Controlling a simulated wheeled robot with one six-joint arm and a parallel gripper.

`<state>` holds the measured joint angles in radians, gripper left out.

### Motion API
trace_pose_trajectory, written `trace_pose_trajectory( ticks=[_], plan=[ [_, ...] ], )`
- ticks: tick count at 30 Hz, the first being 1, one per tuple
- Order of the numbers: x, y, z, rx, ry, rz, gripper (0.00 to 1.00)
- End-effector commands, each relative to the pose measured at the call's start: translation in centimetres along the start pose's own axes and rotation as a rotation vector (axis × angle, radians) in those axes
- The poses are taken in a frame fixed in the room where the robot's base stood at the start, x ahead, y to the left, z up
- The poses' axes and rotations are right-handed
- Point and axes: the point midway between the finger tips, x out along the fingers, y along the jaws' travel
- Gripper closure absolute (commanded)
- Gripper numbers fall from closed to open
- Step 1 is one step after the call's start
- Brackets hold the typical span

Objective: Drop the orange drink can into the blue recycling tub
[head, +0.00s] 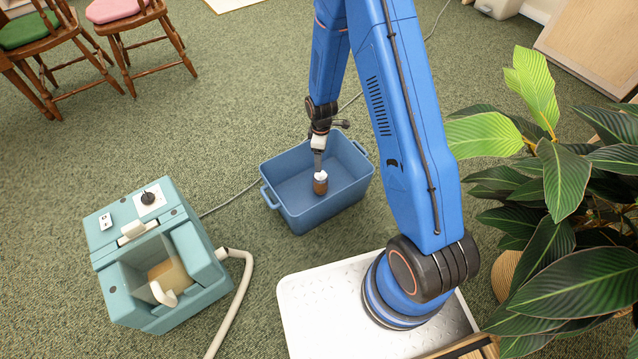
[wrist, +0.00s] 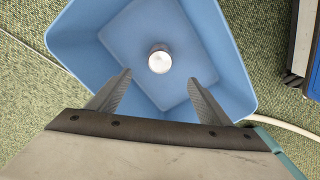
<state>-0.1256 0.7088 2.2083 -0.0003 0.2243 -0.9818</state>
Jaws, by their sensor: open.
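The blue recycling tub (head: 333,212) stands on the green carpet, and its open inside fills much of the wrist view (wrist: 222,55). The drink can (head: 320,186) looks brownish orange with a pale silver top. It shows inside the tub's outline, just below my gripper (head: 318,165). In the wrist view the can's round silver top (wrist: 159,60) lies beyond the spread fingertips (wrist: 158,80), apart from both fingers. My gripper is open and empty, above the tub. I cannot tell whether the can touches the tub's floor.
A teal machine (head: 130,285) with a pale hose (head: 240,290) stands left of the tub. A leafy plant (head: 560,190) fills the right side. Wooden chairs (head: 135,35) stand at the back left. A thin cable crosses the carpet. Carpet behind the tub is mostly clear.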

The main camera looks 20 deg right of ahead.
Motion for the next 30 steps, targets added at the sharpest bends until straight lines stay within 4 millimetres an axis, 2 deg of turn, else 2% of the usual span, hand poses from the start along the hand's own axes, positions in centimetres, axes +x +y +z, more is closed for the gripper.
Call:
trace_pose_trajectory(
  ticks=[12,18,24,30],
  plan=[
    [-6.8,0.0,0.0,0.000,0.001,0.002,0.28],
    [-9.4,0.0,0.0,0.000,0.001,0.001,0.28],
    [-10.5,0.0,0.0,0.000,0.000,0.001,0.28],
    [-10.7,0.0,0.0,0.000,0.000,0.000,0.28]
  ],
)
